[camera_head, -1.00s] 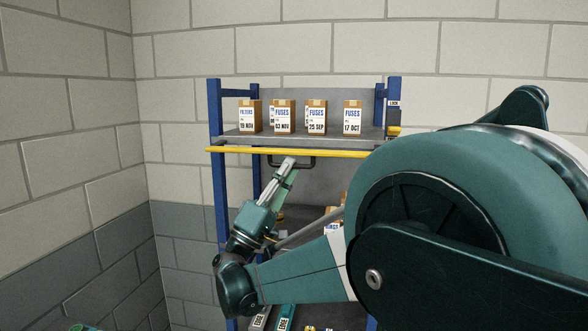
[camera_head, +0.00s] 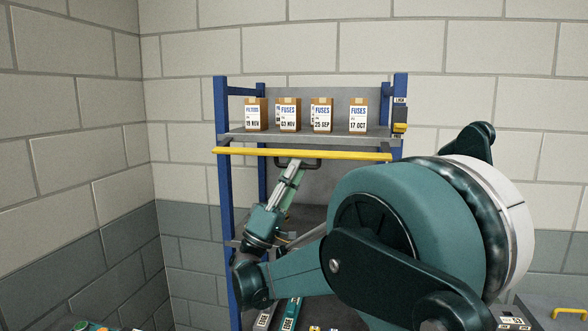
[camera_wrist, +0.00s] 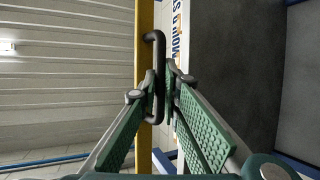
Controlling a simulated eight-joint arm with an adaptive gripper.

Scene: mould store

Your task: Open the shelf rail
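The yellow shelf rail (camera_head: 305,154) runs level across the front of the upper shelf, just below the board edge. A dark U-shaped handle (camera_head: 312,164) hangs under it; it also shows in the wrist view (camera_wrist: 159,95). My gripper (camera_head: 297,166) reaches up to the handle from below. In the wrist view my gripper (camera_wrist: 160,78) has its two green-padded fingers closed in on both sides of the handle's bar. A dark latch box with a yellow part (camera_head: 400,127) sits on the right post; the yellow part is at its lower end, near a small label.
Several brown boxes (camera_head: 288,114) stand on the upper shelf behind the rail. Blue posts (camera_head: 225,200) flank the rack. Items with labels (camera_head: 290,312) lie low on the rack. My arm hides the rack's lower right. Open wall lies to the left.

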